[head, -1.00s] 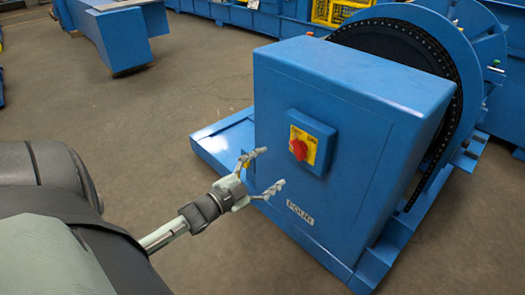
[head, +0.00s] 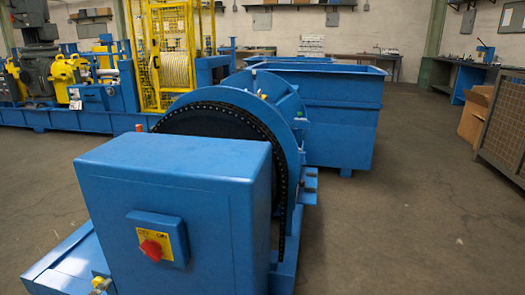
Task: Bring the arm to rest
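The blue box (head: 165,175) of the chain drive stands at the lower left of the head view. On its front is a red rotary switch (head: 151,250) on a yellow plate. The black chain (head: 278,160) runs around the big wheel behind the box. My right gripper is not in view.
A large blue bin (head: 340,115) stands behind the drive. Blue machinery with a yellow cage (head: 150,70) is at the back left. A cardboard box (head: 476,115) and a mesh-sided crate (head: 503,135) stand at the right. The floor (head: 410,220) between is clear.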

